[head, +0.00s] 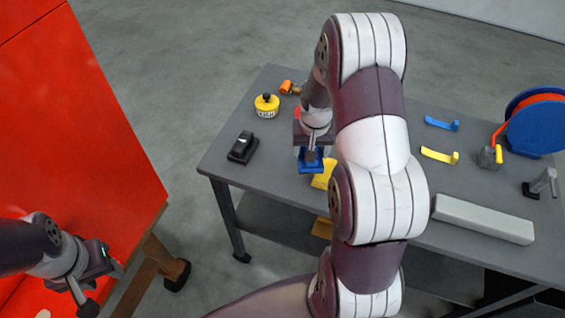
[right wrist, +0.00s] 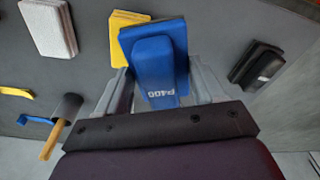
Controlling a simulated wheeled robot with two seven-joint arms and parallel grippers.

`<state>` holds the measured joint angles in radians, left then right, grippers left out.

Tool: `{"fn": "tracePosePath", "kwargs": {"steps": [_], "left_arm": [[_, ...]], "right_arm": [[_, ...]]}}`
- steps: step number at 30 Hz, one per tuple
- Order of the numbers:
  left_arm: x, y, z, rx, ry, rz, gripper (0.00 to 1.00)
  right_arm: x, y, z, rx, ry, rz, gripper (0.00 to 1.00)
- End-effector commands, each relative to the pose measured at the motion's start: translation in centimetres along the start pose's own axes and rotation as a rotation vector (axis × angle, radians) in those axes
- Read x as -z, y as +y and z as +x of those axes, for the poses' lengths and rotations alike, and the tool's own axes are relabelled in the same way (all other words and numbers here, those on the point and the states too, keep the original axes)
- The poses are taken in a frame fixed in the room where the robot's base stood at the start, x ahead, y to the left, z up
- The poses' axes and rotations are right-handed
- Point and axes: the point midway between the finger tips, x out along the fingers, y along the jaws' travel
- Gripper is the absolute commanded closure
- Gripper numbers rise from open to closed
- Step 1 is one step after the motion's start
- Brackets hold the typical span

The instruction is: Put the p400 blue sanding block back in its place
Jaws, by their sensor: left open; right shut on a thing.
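The blue sanding block (head: 311,165) is at the left part of the grey table. It also shows in the right wrist view (right wrist: 158,62), with P400 printed on its near end. My right gripper (head: 312,148) is shut on its raised grip, one finger on each side. I cannot tell whether the block touches the table. A yellow block (head: 325,174) lies right beside it, partly behind it in the right wrist view (right wrist: 126,36). My left gripper (head: 101,284) is open and empty, low at the left, away from the table. My right arm hides the middle of the table.
A black block (head: 242,147), a yellow round container (head: 266,106) and an orange tool (head: 289,88) stand at the left. A long pale bar (head: 483,219), blue and yellow hooks and a blue reel (head: 537,127) are at the right. A red panel (head: 90,130) stands left.

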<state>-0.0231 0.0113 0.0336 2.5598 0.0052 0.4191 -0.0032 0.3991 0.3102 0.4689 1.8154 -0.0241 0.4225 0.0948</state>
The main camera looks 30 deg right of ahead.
Motion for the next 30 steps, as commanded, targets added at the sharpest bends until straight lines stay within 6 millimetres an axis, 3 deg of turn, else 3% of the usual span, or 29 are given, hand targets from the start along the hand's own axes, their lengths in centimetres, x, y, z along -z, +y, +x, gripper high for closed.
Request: {"fn": "tracePosePath", "kwargs": {"steps": [1, 6, 10, 19, 27, 28, 30], "left_arm": [[0.1, 0.0, -1.0, 0.000, 0.001, 0.000, 0.54], [0.3, 0.0, -2.2, 0.000, 0.001, 0.000, 0.54], [0.3, 0.0, -2.6, 0.000, 0.000, 0.000, 0.54], [0.5, 0.0, -4.1, 0.000, 0.001, 0.000, 0.54], [0.5, 0.0, -3.8, 0.000, 0.000, 0.000, 0.54], [0.4, 0.0, -3.8, 0.000, 0.000, 0.000, 0.54], [0.5, 0.0, -3.8, 0.000, 0.000, 0.000, 0.54]], "right_arm": [[0.8, -1.2, 0.5, 0.000, -0.005, -0.007, 0.56], [3.5, -5.0, 3.7, 0.000, -0.002, -0.005, 0.56], [4.7, -6.6, 5.3, 0.000, -0.001, -0.002, 0.56], [4.5, -7.0, 9.4, -0.001, -0.002, 0.000, 0.56], [4.5, -7.0, 9.9, 0.000, 0.001, 0.000, 0.56], [4.4, -7.0, 9.9, 0.000, 0.000, 0.000, 0.28], [4.4, -7.0, 9.9, 0.000, 0.000, 0.000, 0.06]]}}
